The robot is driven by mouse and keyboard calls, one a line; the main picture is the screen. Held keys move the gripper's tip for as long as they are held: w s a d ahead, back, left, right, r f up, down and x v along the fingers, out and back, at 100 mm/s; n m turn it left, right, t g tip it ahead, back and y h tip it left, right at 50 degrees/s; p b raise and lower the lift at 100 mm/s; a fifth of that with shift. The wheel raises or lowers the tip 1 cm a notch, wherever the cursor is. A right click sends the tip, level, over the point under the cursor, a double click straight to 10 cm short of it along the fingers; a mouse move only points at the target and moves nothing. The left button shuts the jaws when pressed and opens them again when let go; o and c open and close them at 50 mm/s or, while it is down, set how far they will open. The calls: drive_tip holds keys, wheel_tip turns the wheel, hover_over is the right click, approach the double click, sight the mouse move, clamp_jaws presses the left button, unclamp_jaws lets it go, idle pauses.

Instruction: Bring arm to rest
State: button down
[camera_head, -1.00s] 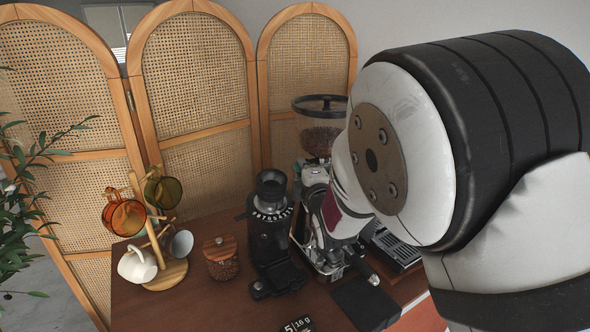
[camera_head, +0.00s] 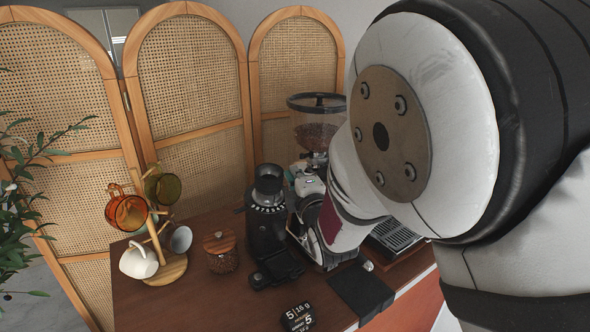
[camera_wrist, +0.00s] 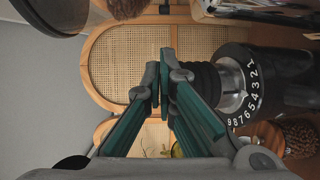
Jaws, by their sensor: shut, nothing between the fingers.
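My gripper (camera_wrist: 159,88) shows in the wrist view with its two green-sided fingers together at the tips and nothing between them. It points toward the cane screen. In that view the black grinder with a numbered dial (camera_wrist: 245,88) lies just right of and beyond the fingers; I cannot tell the gap. In the head view my large white and black arm link fills the right side and hides the gripper. The arm passes in front of the espresso machine.
A bean hopper (camera_head: 316,135) stands behind. The cane screen (camera_head: 190,80) closes the back.

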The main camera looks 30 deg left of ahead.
drive_tip(key=s+d+r+m+g+h, duration=0.1)
drive_tip(key=d+r+m+h, duration=0.3)
drive_tip(key=d, duration=0.7)
drive_tip(key=s+d+r+m+h, duration=0.1)
drive_tip(key=d+m, duration=0.5)
drive_tip(key=d, duration=0.5)
drive_tip(key=s+d+r+m+g+h, duration=0.1)
drive_tip(key=s+d+r+m+h, duration=0.3)
drive_tip(key=d, duration=0.7)
drive_tip(key=s+d+f+m+g+h, duration=0.1)
drive_tip(key=s+d+m+g, duration=0.1)
drive_tip(key=s+d+m, duration=0.4)
drive_tip(key=s+d+f+m+g+h, duration=0.1)
drive_tip(key=s+d+m+g+h, duration=0.1)
drive_tip(key=s+d+m, duration=0.4)
drive_tip(key=s+d+g, duration=0.1)
drive_tip(key=s+d, duration=0.4)
drive_tip(key=s, duration=0.4)
drive_tip(key=shift+d+f+m+h+b, duration=0.3)
drive_tip(key=shift+f+m+b, duration=0.05)
drive_tip(key=shift+f+m, duration=0.05)
